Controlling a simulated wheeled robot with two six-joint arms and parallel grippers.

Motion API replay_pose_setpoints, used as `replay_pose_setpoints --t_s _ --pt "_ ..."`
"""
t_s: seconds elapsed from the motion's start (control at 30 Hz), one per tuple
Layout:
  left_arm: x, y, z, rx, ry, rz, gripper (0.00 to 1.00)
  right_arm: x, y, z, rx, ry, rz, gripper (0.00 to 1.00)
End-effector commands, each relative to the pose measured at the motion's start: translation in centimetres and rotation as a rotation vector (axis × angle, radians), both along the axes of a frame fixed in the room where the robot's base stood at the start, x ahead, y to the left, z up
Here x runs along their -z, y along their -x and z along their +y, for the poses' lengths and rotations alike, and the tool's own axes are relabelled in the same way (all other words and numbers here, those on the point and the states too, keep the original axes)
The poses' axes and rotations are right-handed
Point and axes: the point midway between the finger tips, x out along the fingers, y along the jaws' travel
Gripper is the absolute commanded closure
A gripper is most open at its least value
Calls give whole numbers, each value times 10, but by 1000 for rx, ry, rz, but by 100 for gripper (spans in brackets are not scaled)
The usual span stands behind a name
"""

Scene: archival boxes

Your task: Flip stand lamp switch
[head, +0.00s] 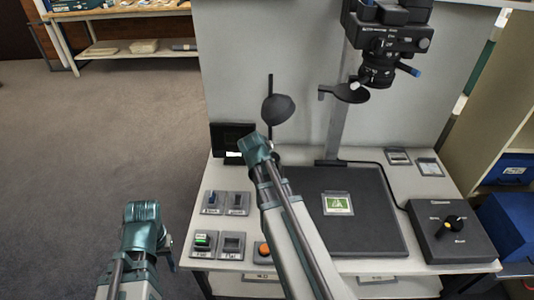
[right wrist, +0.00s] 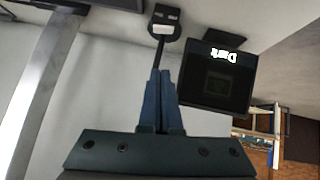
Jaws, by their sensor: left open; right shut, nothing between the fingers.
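The stand lamp (head: 278,108), with a dark dome shade on a thin pole, stands at the back left of the white worktop. In the right wrist view its dark base (right wrist: 166,22) with a pale switch shows upside down at the top. My right gripper (right wrist: 160,72) is shut and empty, its fingertips over the lamp's stem in the picture, apart from the switch as far as I can tell. In the head view my right arm hides the lamp's base and the right gripper. My left gripper (head: 168,258) is open, left of the worktop, partly hidden by its own arm.
A small black screen (head: 232,138) reads "Dark" in the right wrist view (right wrist: 217,80). Several switch panels (head: 212,202) and an orange button (head: 263,250) are near the arm. A knob box (head: 440,245) stands right.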

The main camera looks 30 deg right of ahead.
Motion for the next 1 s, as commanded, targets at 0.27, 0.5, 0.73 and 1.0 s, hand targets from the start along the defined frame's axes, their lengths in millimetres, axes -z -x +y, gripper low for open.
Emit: replay_pose_setpoints --t_s 0.27,0.5,0.73,1.0 --pt "-1 0 0 0 0 0 50 -2 1 -1 2 27 15 100" --pt "3 0 0 0 0 0 50 2 -1 -2 3 26 14 100" --pt "20 0 0 0 0 0 50 19 -12 -12 3 25 15 100" --pt "55 0 0 0 0 0 50 54 -39 -35 3 26 14 100"
